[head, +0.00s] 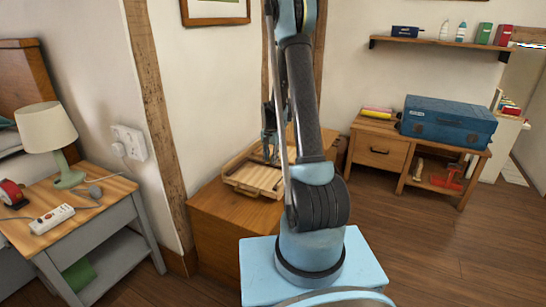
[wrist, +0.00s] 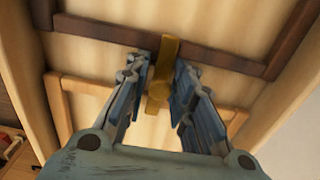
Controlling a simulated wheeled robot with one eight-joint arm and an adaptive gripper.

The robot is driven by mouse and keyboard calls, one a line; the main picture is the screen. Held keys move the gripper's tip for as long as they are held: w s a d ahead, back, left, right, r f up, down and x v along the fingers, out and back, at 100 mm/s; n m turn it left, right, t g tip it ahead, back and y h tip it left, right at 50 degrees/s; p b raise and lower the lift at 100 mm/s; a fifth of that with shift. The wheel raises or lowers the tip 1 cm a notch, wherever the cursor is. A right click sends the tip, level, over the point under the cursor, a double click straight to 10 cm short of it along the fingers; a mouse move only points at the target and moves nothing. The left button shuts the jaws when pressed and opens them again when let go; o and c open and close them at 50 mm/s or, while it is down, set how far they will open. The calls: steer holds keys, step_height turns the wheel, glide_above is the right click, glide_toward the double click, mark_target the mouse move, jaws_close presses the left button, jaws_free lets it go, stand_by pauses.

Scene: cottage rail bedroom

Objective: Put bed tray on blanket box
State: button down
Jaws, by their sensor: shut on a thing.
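The bed tray (head: 256,178) is a light wooden tray with raised edges. In the head view it appears level at the top of the brown wooden blanket box (head: 222,222); I cannot tell whether it rests on it or hangs just above. My gripper (head: 269,150) reaches down to the tray, partly hidden by my arm. In the wrist view, my gripper's fingers (wrist: 162,85) stand on both sides of a yellow-brown bar (wrist: 164,60) and are shut on it. The tray's pale boards and darker strips (wrist: 215,57) fill the view behind it. My arm hides the right part of the box.
A bedside table (head: 95,195) with a lamp (head: 48,135) and a power strip (head: 52,219) stands at left. A wooden post (head: 155,110) rises beside the box. A desk (head: 375,150) with a blue case (head: 447,122) stands at right. The floor (head: 420,250) at front right is clear.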

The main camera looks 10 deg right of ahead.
steer(key=shift+f, duration=2.2)
steer(key=c, duration=1.4)
jaws_free()
steer(key=shift+o, duration=0.2)
